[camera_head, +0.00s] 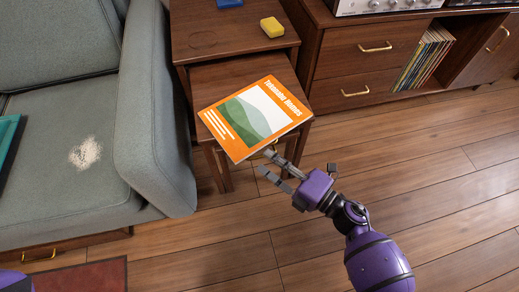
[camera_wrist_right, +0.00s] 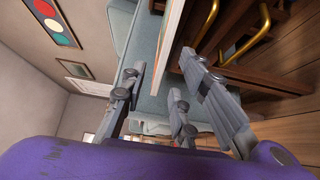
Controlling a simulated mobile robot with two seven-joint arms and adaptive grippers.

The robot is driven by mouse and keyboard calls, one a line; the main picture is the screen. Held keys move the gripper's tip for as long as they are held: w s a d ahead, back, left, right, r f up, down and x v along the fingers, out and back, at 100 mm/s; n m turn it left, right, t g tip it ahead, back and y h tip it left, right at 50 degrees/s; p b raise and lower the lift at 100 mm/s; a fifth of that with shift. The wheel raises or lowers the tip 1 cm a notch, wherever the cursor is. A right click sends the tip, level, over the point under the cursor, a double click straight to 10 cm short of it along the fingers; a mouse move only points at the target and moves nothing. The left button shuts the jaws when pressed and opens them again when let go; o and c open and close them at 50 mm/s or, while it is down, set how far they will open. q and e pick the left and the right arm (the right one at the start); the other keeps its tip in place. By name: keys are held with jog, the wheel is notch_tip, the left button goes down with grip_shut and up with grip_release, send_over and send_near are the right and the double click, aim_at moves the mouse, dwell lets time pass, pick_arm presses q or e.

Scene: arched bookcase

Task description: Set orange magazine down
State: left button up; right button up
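The orange magazine (camera_head: 255,115), with a green and white hill picture, lies face up on the lower small wooden table (camera_head: 228,76). Its near edge sticks out past the table's front. My right gripper (camera_head: 266,162) is at this near edge, with its fingers spread. In the right wrist view the magazine (camera_wrist_right: 172,38) shows edge-on in the gap between the fingertips (camera_wrist_right: 158,72); the fingers stand apart from it on both sides. Whether a tip touches it I cannot tell. My left gripper is out of view.
A taller wooden table (camera_head: 225,38) behind holds a yellow block (camera_head: 272,27) and a blue block. A grey-green armchair (camera_head: 155,120) stands close on the left. A wooden cabinet (camera_head: 345,60) with records is at the back right. The floor (camera_head: 450,160) at right is clear.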

jog(key=v, duration=0.5)
jog(key=shift+s+d, duration=0.2)
jog(key=shift+d, duration=0.05)
jog(key=s+d+f+m+t+h, duration=0.1)
jog(key=s+d+f+m+h, duration=0.3)
jog(key=s+d+m+h, duration=0.35)
jog(key=s+d+f+m+t+h, duration=0.1)
jog(key=s+d+f+m+h, duration=0.3)
jog(key=s+m, duration=0.55)
jog(key=s+d+f+m+g+h, duration=0.1)
jog(key=s+m+g, duration=0.2)
jog(key=s, duration=0.7)
jog(key=s+d+f+m+g+h, duration=0.2)
jog(key=s+m+g, duration=0.1)
jog(key=s+m, duration=0.5)
jog(key=shift+s+d+f+g, duration=0.25)
jog(key=shift+s+g, duration=0.15)
jog(key=shift+s, duration=0.45)
